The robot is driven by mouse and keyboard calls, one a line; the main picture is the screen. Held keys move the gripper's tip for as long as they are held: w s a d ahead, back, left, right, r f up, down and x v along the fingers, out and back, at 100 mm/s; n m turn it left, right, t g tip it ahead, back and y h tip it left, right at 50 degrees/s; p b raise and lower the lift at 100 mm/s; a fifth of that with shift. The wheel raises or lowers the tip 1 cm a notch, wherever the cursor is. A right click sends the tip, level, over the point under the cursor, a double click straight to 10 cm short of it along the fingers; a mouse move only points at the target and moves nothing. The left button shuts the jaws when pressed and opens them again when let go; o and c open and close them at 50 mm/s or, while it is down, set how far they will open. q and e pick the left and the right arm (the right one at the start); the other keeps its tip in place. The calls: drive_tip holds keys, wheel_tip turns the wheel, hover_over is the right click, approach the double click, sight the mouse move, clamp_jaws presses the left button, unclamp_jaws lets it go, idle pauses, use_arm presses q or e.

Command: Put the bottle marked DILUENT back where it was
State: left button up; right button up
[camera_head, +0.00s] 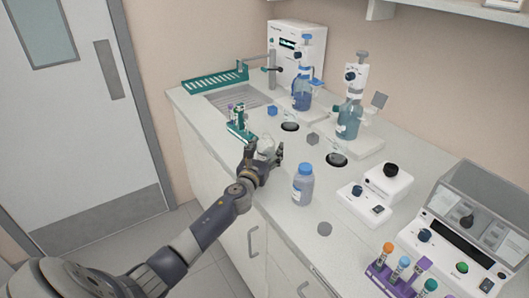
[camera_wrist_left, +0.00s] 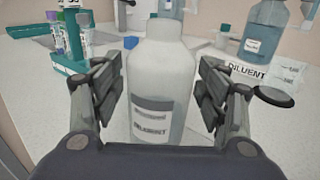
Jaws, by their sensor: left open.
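The bottle marked DILUENT (camera_wrist_left: 158,95) stands upright between the fingers of my left gripper (camera_wrist_left: 160,82) in the left wrist view. It is pale and translucent, with a white label and no cap visible on its neck. In the head view the bottle (camera_head: 266,144) is partly hidden by my left gripper (camera_head: 265,153), near the counter's front edge. The fingers are open on either side of it, with gaps showing. A white plate lettered DILUENT (camera_wrist_left: 247,71) shows at the right of the left wrist view, by a bottle of blue liquid (camera_wrist_left: 266,30). My right gripper is not in view.
A blue-capped bottle (camera_head: 303,185) stands right of my left gripper. A green tube rack (camera_head: 240,130) is close behind it on the left. Two dispensers hold blue bottles (camera_head: 302,95) (camera_head: 349,118) at the back. A grey disc (camera_head: 324,229) lies on clear counter nearby.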

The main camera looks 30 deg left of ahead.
use_arm(q)
drive_tip(key=v, duration=1.2)
drive_tip(key=shift+r, duration=0.1)
